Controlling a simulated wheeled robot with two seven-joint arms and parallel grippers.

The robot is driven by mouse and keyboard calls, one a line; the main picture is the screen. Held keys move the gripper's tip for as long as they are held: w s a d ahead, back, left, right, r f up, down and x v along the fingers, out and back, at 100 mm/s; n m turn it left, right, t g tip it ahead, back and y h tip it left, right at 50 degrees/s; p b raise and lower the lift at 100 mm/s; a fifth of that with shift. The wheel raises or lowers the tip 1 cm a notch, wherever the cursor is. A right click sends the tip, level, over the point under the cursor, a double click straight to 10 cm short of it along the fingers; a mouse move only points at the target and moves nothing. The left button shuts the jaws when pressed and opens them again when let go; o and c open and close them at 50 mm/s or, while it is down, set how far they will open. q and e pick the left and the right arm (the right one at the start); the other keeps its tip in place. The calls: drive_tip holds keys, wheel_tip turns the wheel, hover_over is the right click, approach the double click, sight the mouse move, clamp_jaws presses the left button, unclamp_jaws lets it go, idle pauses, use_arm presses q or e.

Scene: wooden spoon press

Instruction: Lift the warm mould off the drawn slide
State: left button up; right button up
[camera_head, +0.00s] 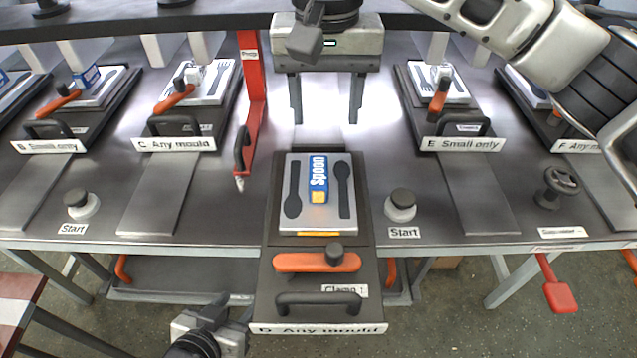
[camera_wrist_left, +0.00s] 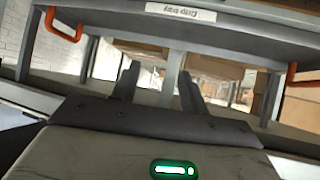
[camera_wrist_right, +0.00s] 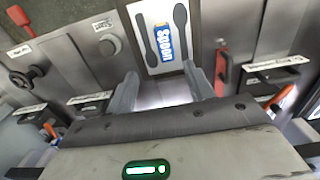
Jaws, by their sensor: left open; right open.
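The drawn slide, labelled "D Any mould" (camera_head: 268,300), sticks out past the table's front edge. The mould (camera_head: 290,223) lies flat on it, a light plate with dark spoon shapes and a blue "Spoon" label (camera_head: 318,172). It also shows in the right wrist view (camera_wrist_right: 156,68). The orange clamp handle (camera_head: 295,262) lies crosswise in front of the mould. My right gripper (camera_head: 326,105) is open and empty, behind and above the mould, fingers pointing down. My left gripper (camera_wrist_left: 158,85) is open and empty, low in front of the table and left of the slide; the head view shows it only partly (camera_head: 215,322).
Slides C (camera_head: 160,190) and E (camera_head: 470,190) flank slide D, with moulds further back. Start buttons (camera_head: 82,205) (camera_head: 401,205) stand either side. A handwheel (camera_head: 558,186) and red lever (camera_head: 558,290) are at right.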

hover_over(319, 170)
drive_tip(key=f, duration=0.7)
drive_tip(key=shift+s+d+p, duration=0.15)
drive_tip(key=shift+d+p, duration=0.2)
drive_tip(key=shift+p, duration=0.05)
drive_tip(key=shift+a+f+p, duration=0.2)
drive_tip(key=shift+f+p, duration=0.25)
drive_tip(key=shift+f, duration=0.9)
drive_tip(key=shift+a+f+p, duration=0.2)
drive_tip(key=shift+f+p, duration=0.2)
drive_tip(key=shift+f, duration=0.95)
clamp_jaws()
drive_tip(key=shift+r, duration=0.1)
